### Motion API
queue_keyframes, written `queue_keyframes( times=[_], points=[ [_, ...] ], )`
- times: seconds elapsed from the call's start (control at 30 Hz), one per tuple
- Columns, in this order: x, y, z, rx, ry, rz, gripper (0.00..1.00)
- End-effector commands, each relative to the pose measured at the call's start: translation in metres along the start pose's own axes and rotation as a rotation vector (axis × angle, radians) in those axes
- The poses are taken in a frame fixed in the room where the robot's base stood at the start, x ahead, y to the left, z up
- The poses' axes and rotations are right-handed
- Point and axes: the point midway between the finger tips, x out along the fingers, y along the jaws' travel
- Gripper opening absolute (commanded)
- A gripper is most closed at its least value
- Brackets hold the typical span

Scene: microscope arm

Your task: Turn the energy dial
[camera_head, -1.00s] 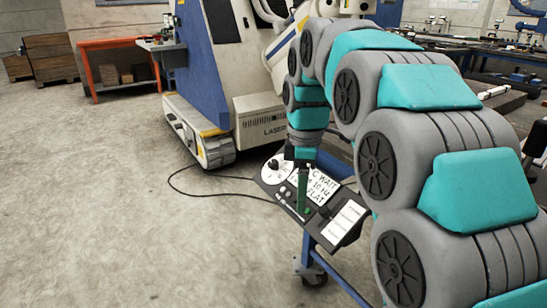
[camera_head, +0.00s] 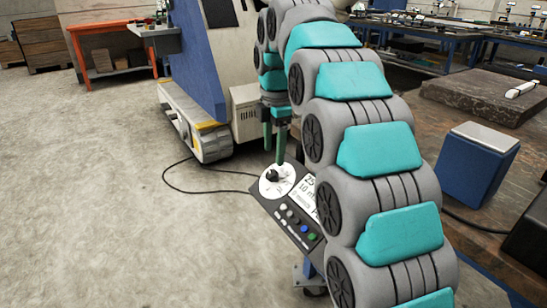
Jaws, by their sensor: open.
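The dial is a dark knob (camera_head: 271,175) on a round white disc (camera_head: 284,187) at the upper left of a dark control panel (camera_head: 270,206). I take this to be the energy dial; its markings are too small to read. My gripper (camera_head: 274,156) points down with its two green fingers open, just above and behind the knob. In this view the fingertips end near the top of the disc. I cannot tell whether they touch the knob. Nothing shows between the fingers.
Several small buttons (camera_head: 296,223) line the panel's front. A white label (camera_head: 306,192) lies right of the dial, partly hidden by my arm. A blue and white machine (camera_head: 203,70) stands behind. A cable (camera_head: 166,181) loops over the clear floor at left.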

Motion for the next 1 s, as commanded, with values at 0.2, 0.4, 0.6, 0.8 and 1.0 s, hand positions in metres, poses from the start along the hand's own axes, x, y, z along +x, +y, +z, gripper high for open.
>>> queue_keyframes(
  times=[0.2, 0.4, 0.6, 0.8, 1.0],
  points=[
    [0.006, 0.002, 0.000, -0.006, -0.001, 0.003, 0.70],
    [0.028, 0.000, 0.000, -0.005, 0.000, 0.001, 0.70],
    [0.054, 0.000, 0.000, -0.005, 0.000, 0.001, 0.70],
    [0.073, 0.001, 0.000, -0.005, 0.000, 0.002, 0.70],
    [0.078, 0.001, 0.000, -0.005, 0.000, 0.002, 0.70]
  ],
)
